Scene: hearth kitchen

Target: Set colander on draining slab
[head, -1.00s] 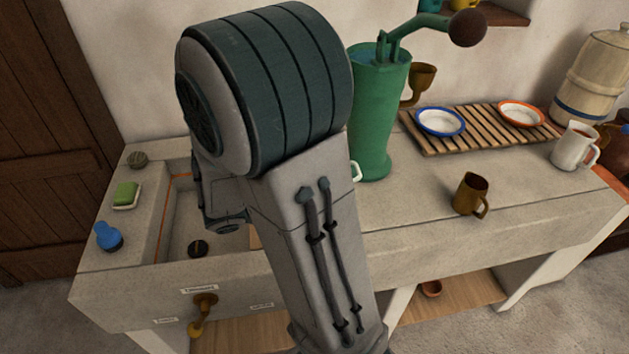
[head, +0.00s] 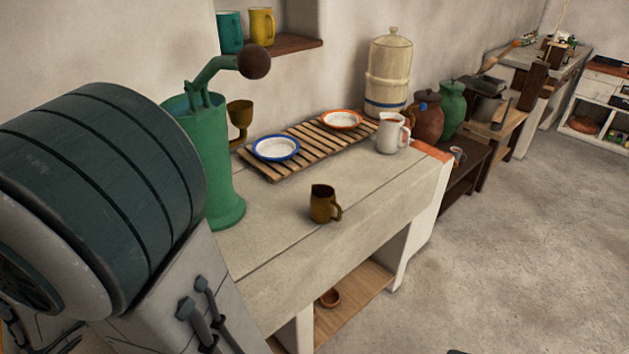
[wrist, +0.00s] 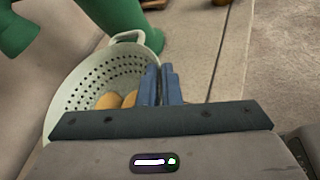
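The colander (wrist: 82,82) is pale, with rows of holes and a loop handle, and shows in the wrist view with a few orange-brown rounded things inside. My gripper (wrist: 160,68) has its blue fingers close together at the colander's right rim and appears shut on it; the exact contact is hidden. In the head view my arm hides both colander and gripper. The pale stone draining slab (head: 270,265) is the worktop right of the green pump (head: 225,185). The pump's base stands just beyond the colander in the wrist view.
A brown jug (head: 323,205) stands on the slab near its front. Behind it, a slatted wooden rack (head: 313,152) holds a blue-rimmed dish (head: 276,148) and an orange-rimmed dish (head: 342,119). A white jug (head: 391,134) stands at the right end. Bare slab lies around the brown jug.

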